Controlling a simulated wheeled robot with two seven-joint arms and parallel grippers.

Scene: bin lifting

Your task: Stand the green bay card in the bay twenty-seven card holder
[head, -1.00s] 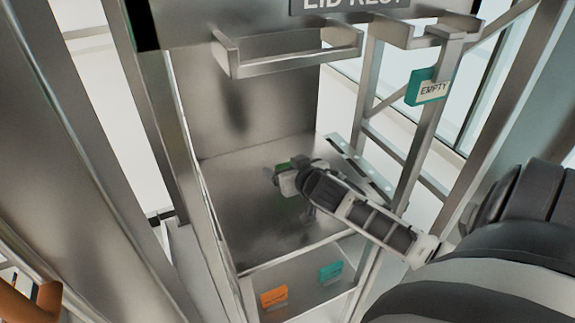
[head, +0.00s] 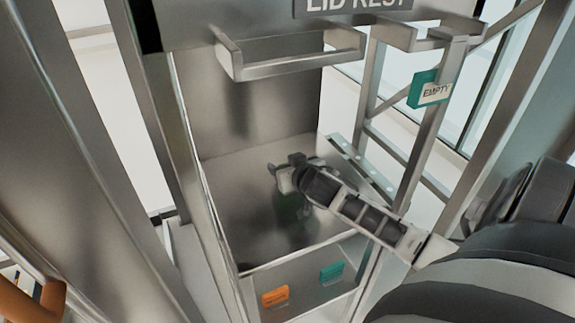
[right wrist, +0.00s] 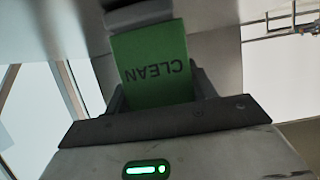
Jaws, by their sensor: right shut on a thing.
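My right gripper (head: 283,178) is shut on the green bay card, over the bare metal shelf in the middle of the head view. In the right wrist view the green card (right wrist: 152,65) shows the word CLEAN upside down, between the dark fingers. In the head view the card is hidden by the gripper; only a faint green tint shows on the shelf below. I cannot make out a holder marked twenty-seven. My left gripper is not in view.
A teal EMPTY card (head: 431,90) is on the right metal post. An orange card (head: 275,297) and a teal card (head: 332,271) stand in the lower front tray (head: 305,292). A metal bracket (head: 290,62) juts out under the LID REST sign (head: 358,5). The shelf (head: 235,200) is otherwise clear.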

